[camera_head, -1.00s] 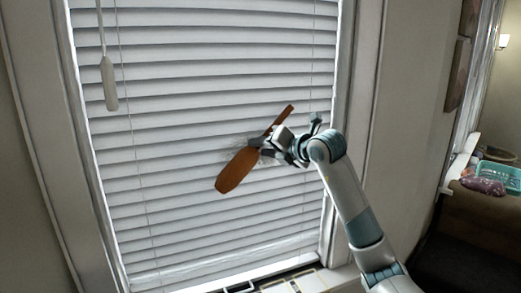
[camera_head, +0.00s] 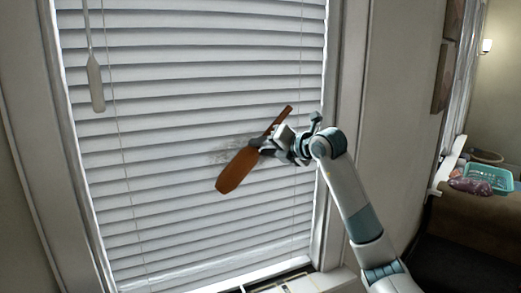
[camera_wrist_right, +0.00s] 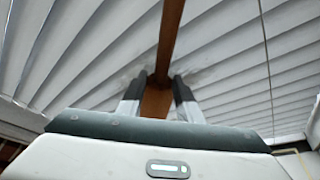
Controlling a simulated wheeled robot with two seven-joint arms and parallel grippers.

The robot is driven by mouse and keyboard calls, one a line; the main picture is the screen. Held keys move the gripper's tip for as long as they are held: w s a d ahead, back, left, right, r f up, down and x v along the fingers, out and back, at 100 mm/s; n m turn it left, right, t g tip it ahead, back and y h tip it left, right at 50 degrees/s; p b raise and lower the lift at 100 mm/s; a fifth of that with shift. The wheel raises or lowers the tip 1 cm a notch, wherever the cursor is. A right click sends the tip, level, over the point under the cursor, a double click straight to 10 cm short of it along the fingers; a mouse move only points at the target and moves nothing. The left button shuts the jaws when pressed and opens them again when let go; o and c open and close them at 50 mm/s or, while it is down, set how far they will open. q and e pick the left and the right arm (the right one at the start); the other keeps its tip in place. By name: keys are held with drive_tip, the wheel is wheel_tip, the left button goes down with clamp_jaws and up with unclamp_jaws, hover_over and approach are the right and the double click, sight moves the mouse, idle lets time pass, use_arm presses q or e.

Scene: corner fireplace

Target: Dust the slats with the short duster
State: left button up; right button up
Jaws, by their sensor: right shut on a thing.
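The short duster (camera_head: 237,171) is an orange-brown paddle with a thin handle, tilted with its wide end at the lower left. My right gripper (camera_head: 266,147) is shut on it near its middle; in the right wrist view the duster (camera_wrist_right: 171,35) runs between the two dark fingertips (camera_wrist_right: 158,88). The white window slats (camera_head: 190,210) lie right behind it. A grey smudge of dust (camera_head: 225,152) shows on the slats beside the duster, and partly behind it. I cannot tell whether the duster touches the slats. My left gripper is not in view.
A pull-cord handle (camera_head: 96,85) hangs in front of the slats at the upper left. The white window frame (camera_head: 345,110) borders the slats on the right. A teal basket (camera_head: 487,178) stands at the far right. The sill (camera_head: 320,284) is below.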

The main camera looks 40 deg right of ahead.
drive_tip(key=d, duration=0.1)
drive_tip(key=s+d+b, duration=0.1)
drive_tip(key=d, duration=0.1)
drive_tip(key=shift+s+d+f+b, duration=0.15)
drive_tip(key=shift+d+f+b, duration=0.15)
drive_tip(key=shift+d+f, duration=0.1)
